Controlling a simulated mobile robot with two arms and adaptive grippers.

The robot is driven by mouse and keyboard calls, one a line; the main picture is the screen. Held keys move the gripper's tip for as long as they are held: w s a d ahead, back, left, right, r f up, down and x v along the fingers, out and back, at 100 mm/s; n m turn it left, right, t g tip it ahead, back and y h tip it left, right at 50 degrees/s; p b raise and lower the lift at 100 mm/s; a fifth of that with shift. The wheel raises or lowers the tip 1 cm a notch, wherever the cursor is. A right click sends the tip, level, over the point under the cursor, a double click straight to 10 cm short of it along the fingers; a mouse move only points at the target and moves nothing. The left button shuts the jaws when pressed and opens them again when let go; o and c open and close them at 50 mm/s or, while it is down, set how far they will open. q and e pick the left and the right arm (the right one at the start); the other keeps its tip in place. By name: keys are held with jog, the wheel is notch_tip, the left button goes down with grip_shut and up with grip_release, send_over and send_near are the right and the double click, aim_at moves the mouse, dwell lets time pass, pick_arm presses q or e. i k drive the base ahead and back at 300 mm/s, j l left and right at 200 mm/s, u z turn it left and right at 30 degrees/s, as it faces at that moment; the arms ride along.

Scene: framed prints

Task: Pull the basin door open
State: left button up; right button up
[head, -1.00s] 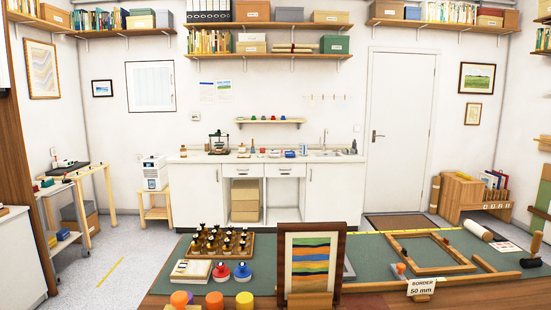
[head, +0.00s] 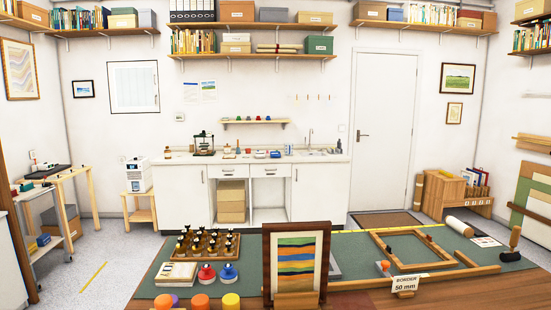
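The basin (head: 318,152) with its tall tap (head: 310,138) is set in the right end of the white counter on the far wall. Below it is a white cabinet door (head: 318,192), the basin door, which looks shut. A small upright handle (head: 297,175) shows near its left edge. Neither of my grippers shows in the head view.
A green-matted worktable (head: 350,262) with stamps, a striped print (head: 296,258) and an empty frame (head: 415,246) stands between me and the counter. Grey floor is free at the left (head: 105,255). A room door (head: 383,130) and a wooden rack (head: 445,193) are right of the counter.

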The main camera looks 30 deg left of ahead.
aim_at(319, 191)
jog(key=u, duration=1)
jog(key=j+u, duration=0.5)
jog(key=i+j+u, duration=0.1)
jog(key=j+u, duration=0.4)
jog(key=i+j+u, duration=0.2)
jog(key=j+u, duration=0.25)
jog(key=i+j+u, duration=0.3)
jog(key=i+j, duration=0.3)
jog(key=i+j+u, duration=0.35)
jog(key=i, duration=0.3)
jog(key=i+l+z, duration=0.15)
jog(key=i+z, duration=1)
jog(key=i+j+z, duration=0.25)
jog(key=z, duration=0.15)
jog(key=i+z, duration=0.4)
jog(key=i, duration=1.35)
jog(key=i+z, duration=0.3)
jog(key=i, duration=0.3)
jog(key=i+z, duration=0.3)
jog(key=i, duration=0.3)
jog(key=i+j+z, duration=0.25)
jog(key=i, duration=0.3)
jog(key=i+l+z, duration=0.2)
jog(key=i+z, duration=0.15)
jog(key=i, duration=0.35)
jog(key=i+z, duration=0.4)
jog(key=i, duration=0.3)
jog(key=i+j+z, duration=0.2)
jog(key=i+z, duration=0.15)
jog(key=i, duration=0.4)
